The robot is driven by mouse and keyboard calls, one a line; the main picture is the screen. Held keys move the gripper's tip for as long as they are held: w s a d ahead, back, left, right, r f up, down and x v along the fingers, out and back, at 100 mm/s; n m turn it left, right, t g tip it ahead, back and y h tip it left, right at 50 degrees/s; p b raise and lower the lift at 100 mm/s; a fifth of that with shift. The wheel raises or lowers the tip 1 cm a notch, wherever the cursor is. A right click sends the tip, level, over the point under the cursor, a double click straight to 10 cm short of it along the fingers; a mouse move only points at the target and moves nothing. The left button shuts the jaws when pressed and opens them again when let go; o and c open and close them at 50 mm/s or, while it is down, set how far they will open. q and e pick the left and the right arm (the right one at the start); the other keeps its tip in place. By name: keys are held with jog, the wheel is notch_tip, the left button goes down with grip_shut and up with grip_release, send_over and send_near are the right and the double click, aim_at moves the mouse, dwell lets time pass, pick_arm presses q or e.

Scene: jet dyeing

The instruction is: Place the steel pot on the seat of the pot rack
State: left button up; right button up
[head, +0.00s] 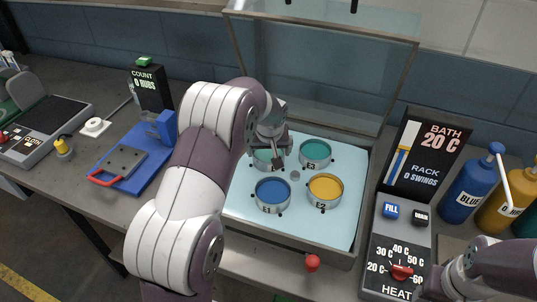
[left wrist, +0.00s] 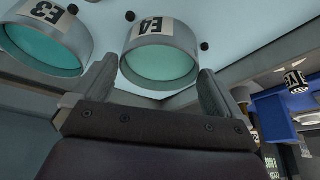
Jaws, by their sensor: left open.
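Several round steel pots stand in the pale blue bath tray. The pot marked E4 (head: 267,158), holding teal liquid, is partly hidden by my left gripper (head: 277,160). In the left wrist view the E4 pot (left wrist: 160,55) shows just beyond and between my open fingers (left wrist: 157,82); I cannot tell whether they touch it. The teal E3 pot (head: 316,153) is to its right, the blue E1 pot (head: 272,193) and yellow E2 pot (head: 324,189) in front. A small grey hub (head: 295,175) sits among them. No empty seat is clear. My right gripper's fingers are not visible.
A raised glass lid (head: 320,70) stands behind the tray. The heat panel (head: 398,255) and bath display (head: 425,155) are at right, with dye bottles (head: 468,190) beyond. A blue stand (head: 140,160) is at left. A red knob (head: 312,262) is on the front.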

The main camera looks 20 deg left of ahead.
pick_arm(q)
jog(key=v, duration=0.8)
jog(key=s+d+f+m+g, duration=0.1)
jog(key=s+d+f, duration=0.1)
jog(key=s, duration=0.6)
jog(key=s+d+f+m+h, duration=0.1)
jog(key=s+d+f+m, duration=0.1)
jog(key=s, duration=0.6)
jog(key=s+d+f+m+g+h, duration=0.1)
jog(key=s+d+f+m, duration=0.1)
jog(key=s, duration=0.6)
jog(key=shift+d+f+g+b, duration=0.2)
jog(key=shift+d+g+b, duration=0.15)
jog(key=shift+d, duration=0.4)
jog(key=shift+s, duration=0.1)
